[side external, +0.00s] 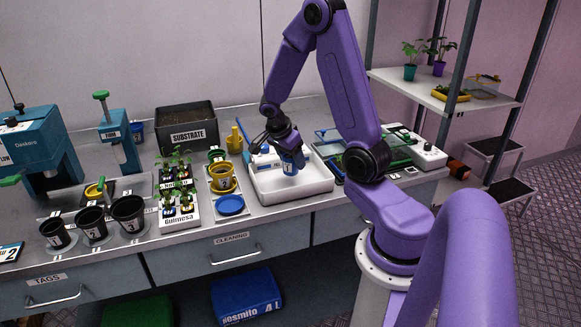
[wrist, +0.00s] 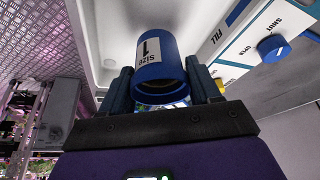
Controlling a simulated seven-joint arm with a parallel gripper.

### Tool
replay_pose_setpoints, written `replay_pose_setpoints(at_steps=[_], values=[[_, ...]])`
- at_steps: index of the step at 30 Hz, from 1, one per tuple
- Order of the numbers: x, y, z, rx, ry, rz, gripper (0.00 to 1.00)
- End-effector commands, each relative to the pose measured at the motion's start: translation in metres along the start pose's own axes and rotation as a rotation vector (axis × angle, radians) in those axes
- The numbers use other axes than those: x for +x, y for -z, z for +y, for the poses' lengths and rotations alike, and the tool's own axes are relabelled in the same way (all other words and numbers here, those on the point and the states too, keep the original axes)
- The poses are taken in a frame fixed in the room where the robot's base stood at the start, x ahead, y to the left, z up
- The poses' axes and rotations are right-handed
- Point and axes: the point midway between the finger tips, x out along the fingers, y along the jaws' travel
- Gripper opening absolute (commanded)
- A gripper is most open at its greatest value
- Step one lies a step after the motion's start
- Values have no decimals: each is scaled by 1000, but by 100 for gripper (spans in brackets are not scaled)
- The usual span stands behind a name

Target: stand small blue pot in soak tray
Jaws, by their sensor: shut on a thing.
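The small blue pot (wrist: 157,62), with a white label reading "Size 1", is between the fingers of my gripper (wrist: 165,88) in the wrist view. My gripper is shut on it. In the side view the pot (side external: 292,162) hangs below my gripper (side external: 287,150), over the white soak tray (side external: 300,189). The tray's pale inside (wrist: 97,45) shows behind the pot in the wrist view. I cannot tell whether the pot touches the tray floor.
A white unit with a blue knob (wrist: 272,47) borders the tray. Left of the tray stand a yellow pot (side external: 222,178), a blue saucer (side external: 230,205) and a seedling tray (side external: 178,212). Several black pots (side external: 129,211) stand further left. A green-framed tray (side external: 390,150) lies to the right.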

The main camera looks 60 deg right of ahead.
Motion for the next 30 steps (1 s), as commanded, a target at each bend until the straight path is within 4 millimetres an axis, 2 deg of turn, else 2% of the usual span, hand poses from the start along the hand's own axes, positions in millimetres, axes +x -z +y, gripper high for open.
replay_pose_setpoints(at_steps=[9,23,24,25,26,30], values=[[30,-11,-2,-3,-3,1,32],[35,-14,-3,-2,-2,0,32],[35,-13,-3,-2,-1,0,75],[35,-13,-3,-2,-1,0,85],[35,-13,-3,-1,-1,0,87],[35,-13,-3,-1,-1,0,87]])
